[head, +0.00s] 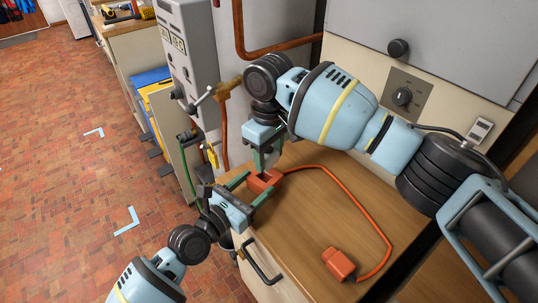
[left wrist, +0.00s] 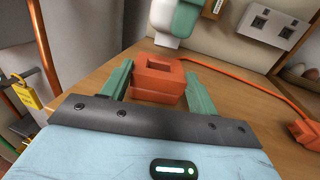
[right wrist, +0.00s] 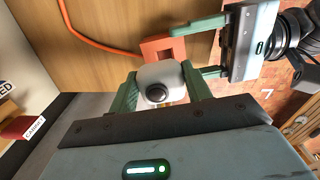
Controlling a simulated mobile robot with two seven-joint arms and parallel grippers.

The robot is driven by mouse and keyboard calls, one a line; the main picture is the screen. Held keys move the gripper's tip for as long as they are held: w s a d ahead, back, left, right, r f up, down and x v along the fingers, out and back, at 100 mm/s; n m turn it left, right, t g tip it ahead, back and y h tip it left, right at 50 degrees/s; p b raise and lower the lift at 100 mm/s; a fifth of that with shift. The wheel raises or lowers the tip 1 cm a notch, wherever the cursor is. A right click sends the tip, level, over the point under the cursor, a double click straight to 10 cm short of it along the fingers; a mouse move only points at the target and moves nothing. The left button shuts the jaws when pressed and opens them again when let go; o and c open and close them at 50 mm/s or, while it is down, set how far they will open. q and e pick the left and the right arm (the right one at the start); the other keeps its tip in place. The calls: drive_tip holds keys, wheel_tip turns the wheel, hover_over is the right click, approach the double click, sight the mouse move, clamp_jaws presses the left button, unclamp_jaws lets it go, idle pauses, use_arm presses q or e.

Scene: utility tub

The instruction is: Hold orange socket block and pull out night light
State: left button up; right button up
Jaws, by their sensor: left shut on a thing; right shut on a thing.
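The orange socket block (head: 262,181) sits on the wooden top near its front-left corner. My left gripper (head: 251,188) is shut on it, with a green finger on each side, as the left wrist view (left wrist: 158,84) shows. The block's square recess is empty and faces up. My right gripper (head: 266,153) is shut on the white, rounded night light (right wrist: 162,82) with a dark round spot. In the left wrist view the night light (left wrist: 166,32) hangs above and behind the block, apart from it. Its lower end is partly out of clear sight.
An orange cord (head: 352,200) runs from the block across the wooden top (head: 310,215) to an orange plug end (head: 338,263) at the front right. A grey panel with a dark knob (head: 402,97) stands behind. Pipes and a grey box (head: 187,50) stand at the left.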

idle(0.4)
use_arm(q)
drive_tip(key=o, duration=1.2)
drive_tip(key=v, duration=1.2)
